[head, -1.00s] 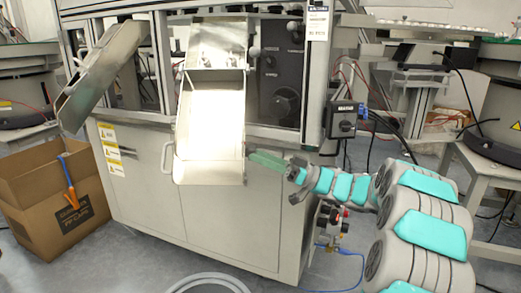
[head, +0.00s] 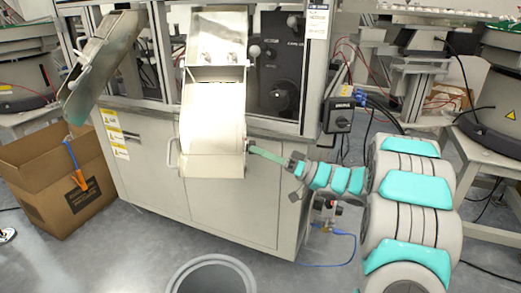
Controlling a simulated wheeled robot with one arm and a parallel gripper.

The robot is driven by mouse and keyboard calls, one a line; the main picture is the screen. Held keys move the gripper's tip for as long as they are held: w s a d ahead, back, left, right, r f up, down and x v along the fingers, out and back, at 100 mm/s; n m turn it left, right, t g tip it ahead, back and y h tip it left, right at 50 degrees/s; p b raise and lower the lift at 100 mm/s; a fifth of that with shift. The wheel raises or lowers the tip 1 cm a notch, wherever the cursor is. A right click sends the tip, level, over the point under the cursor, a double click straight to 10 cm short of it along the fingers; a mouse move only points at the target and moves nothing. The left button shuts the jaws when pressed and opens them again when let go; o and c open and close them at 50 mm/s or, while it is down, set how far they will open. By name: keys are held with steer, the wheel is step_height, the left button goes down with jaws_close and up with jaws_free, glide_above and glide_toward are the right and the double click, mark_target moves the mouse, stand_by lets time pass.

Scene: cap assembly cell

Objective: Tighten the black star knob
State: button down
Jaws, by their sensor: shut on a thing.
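My gripper (head: 252,149) has long green fingers. Their tips are at the lower right edge of the pale metal centre chute (head: 213,120), on the front of the machine. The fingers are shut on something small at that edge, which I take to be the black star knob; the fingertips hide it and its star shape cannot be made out. My arm comes in from the right, with the wrist low in front of the cabinet doors. How far the knob is screwed in cannot be seen.
A second chute (head: 98,68) slopes down at left above an open cardboard box (head: 50,195) with an orange-handled tool. A grey bin (head: 210,264) stands on the floor in front. A black switch box (head: 340,115) sits on the machine's right corner. The floor between is clear.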

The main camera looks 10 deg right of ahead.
steer(key=shift+c, duration=1.7)
jaws_free()
steer(key=v, duration=0.7)
steer(key=shift+s+d+f+b, duration=0.15)
steer(key=shift+d+f+b, duration=0.05)
steer(key=shift+d+b, duration=0.2)
